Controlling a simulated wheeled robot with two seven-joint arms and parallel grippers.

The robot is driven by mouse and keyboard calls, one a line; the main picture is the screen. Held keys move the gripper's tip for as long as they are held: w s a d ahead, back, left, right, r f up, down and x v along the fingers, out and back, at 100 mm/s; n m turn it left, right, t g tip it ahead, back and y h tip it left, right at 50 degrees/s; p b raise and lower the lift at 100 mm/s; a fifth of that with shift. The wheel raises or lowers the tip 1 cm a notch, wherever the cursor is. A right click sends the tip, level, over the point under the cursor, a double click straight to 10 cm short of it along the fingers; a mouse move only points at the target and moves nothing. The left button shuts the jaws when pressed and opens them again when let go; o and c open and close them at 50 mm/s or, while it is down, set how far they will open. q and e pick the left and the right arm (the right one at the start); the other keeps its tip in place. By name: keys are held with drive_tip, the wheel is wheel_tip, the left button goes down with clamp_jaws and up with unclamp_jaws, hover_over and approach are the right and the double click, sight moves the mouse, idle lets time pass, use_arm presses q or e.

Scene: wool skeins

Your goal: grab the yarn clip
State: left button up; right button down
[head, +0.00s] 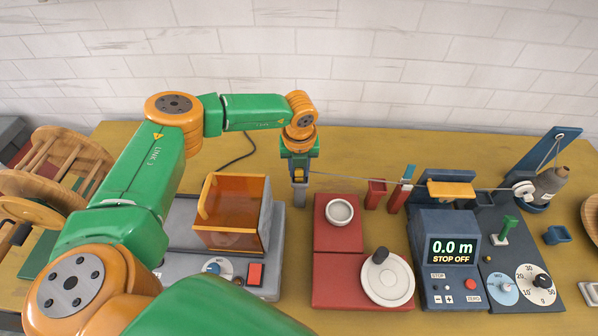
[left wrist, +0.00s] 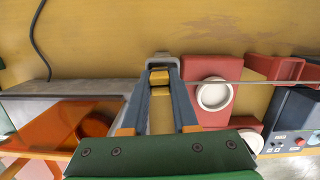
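The yarn clip (left wrist: 160,78) is a small yellow-orange piece at the top of a short grey stand (head: 299,195). The stand's grey top also shows in the left wrist view (left wrist: 163,58). A pale strand of yarn (head: 345,178) runs straight from the clip to the right. My left gripper (head: 299,172) points down over the stand. In the left wrist view its two blue fingers (left wrist: 160,88) lie on both sides of the clip with no clear gap, so it looks shut on the clip. The clip still sits at the stand. My right gripper is not in view.
An orange see-through box (head: 232,205) stands left of the stand. A red base with a white bowl (head: 340,212) and a white wheel (head: 387,280) is on the right. Further right are a meter reading 0.0 m (head: 453,250) and a dial panel. Red guide posts (head: 375,194) stand along the yarn.

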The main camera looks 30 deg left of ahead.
use_arm(q)
clamp_jaws()
drive_tip(key=shift+w, duration=0.1)
